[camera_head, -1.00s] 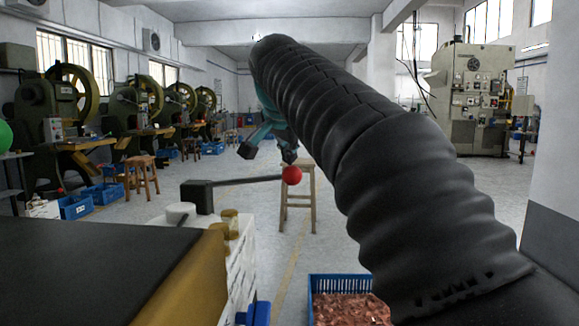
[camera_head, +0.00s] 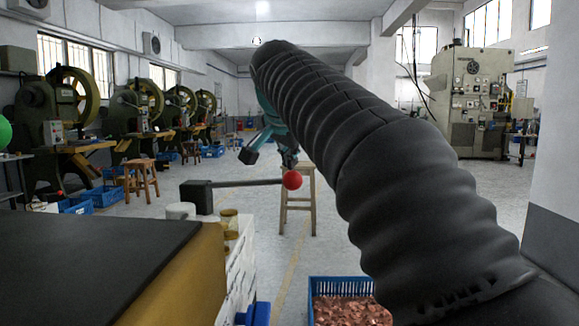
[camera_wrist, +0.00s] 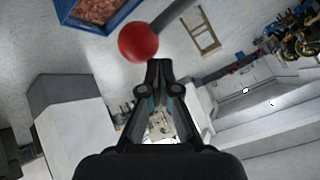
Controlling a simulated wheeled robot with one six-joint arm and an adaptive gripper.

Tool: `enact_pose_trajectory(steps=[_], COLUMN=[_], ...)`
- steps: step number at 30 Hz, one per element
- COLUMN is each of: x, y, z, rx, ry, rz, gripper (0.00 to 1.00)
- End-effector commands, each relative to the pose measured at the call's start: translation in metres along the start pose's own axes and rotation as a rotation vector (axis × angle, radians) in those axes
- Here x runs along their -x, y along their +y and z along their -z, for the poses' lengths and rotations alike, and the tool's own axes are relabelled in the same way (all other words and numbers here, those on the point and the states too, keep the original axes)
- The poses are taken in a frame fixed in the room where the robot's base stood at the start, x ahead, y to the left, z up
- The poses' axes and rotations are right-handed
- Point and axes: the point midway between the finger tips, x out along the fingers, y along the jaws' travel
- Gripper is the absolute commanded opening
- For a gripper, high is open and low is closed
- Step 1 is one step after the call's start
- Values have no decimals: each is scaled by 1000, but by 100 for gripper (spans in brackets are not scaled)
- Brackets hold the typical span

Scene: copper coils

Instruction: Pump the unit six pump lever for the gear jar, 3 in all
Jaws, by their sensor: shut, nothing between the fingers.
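The pump lever is a dark rod (camera_head: 250,183) running right from a black block (camera_head: 197,197) to a red ball (camera_head: 292,180). The rod is near level. My gripper (camera_head: 289,165) is shut and empty, pointing down just above the ball; my arm partly hides it. In the wrist view the shut fingertips (camera_wrist: 160,63) are close beside the red ball (camera_wrist: 138,42); I cannot tell whether they touch. Small jars with yellowish contents (camera_head: 229,220) stand beside the block, along with a white round piece (camera_head: 180,210). I cannot tell which is the gear jar.
A dark-topped bench (camera_head: 90,260) fills the lower left. A blue crate of copper pieces (camera_head: 313,290) is on the floor below the lever. A wooden stool (camera_head: 312,200) stands behind the ball. Presses line the left wall; the floor between is mostly open.

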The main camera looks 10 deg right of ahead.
Motion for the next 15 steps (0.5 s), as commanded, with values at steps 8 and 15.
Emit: enact_pose_trajectory(steps=[8,15], x=[-3,-5], y=[2,3], z=[-3,-4], rx=[0,0], ry=[-2,-2], rz=[-2,-2], gripper=[0,0])
